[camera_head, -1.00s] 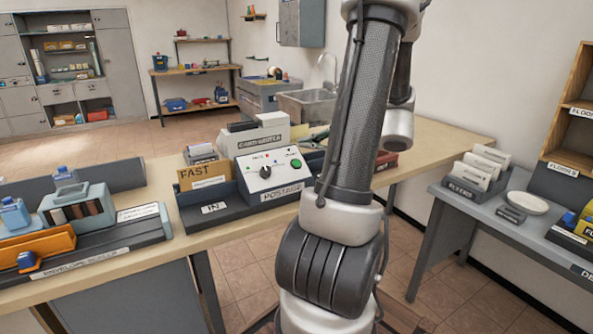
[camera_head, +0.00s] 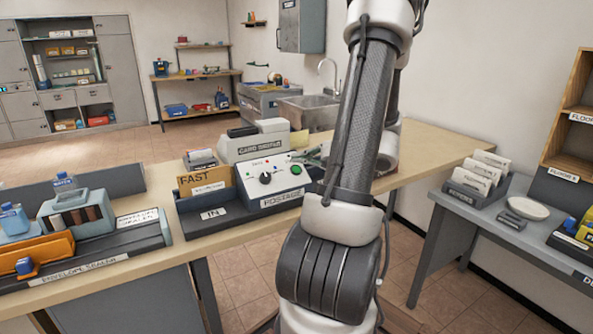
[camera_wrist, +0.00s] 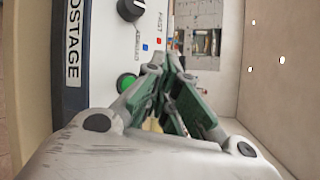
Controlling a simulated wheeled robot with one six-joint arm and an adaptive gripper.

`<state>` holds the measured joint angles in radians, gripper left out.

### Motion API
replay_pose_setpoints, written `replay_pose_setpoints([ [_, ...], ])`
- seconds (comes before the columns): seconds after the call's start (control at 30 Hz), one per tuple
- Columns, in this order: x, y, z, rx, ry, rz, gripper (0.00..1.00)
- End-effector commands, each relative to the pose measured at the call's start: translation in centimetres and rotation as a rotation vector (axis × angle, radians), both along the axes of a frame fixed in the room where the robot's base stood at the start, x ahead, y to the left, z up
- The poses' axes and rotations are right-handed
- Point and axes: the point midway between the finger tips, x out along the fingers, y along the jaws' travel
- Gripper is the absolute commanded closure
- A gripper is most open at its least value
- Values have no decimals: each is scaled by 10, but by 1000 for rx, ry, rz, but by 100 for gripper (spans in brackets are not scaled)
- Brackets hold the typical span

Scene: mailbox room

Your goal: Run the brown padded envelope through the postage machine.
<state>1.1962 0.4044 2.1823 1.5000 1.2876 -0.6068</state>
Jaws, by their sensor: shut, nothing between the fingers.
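The brown padded envelope (camera_head: 205,181), marked FAST, stands upright in the IN tray (camera_head: 213,215) at the left of the postage machine (camera_head: 285,197). The machine's pale sloping panel has a black knob (camera_head: 265,178) and a green button (camera_head: 296,170). In the wrist view, my gripper (camera_wrist: 168,66) is shut and empty, with its tips close beside the panel. The green button (camera_wrist: 127,82) and knob (camera_wrist: 131,9) show left of the fingers; I cannot tell whether a finger touches the panel. The envelope is not visible in the wrist view.
The envelope sealer (camera_head: 95,265) stands left on the same wooden bench (camera_head: 440,148). A grey table (camera_head: 497,212) with a letter holder (camera_head: 478,180) and white dish (camera_head: 528,208) is at right. Floor shows between the tables.

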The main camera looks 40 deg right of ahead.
Motion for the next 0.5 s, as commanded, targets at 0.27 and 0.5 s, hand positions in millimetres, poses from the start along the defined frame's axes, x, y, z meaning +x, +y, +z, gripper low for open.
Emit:
replay_pose_setpoints([
  [0.27, 15, -3, -22, 2, 1, 2, 100],
  [0.5, 18, -4, -26, -1, -1, 1, 100],
])
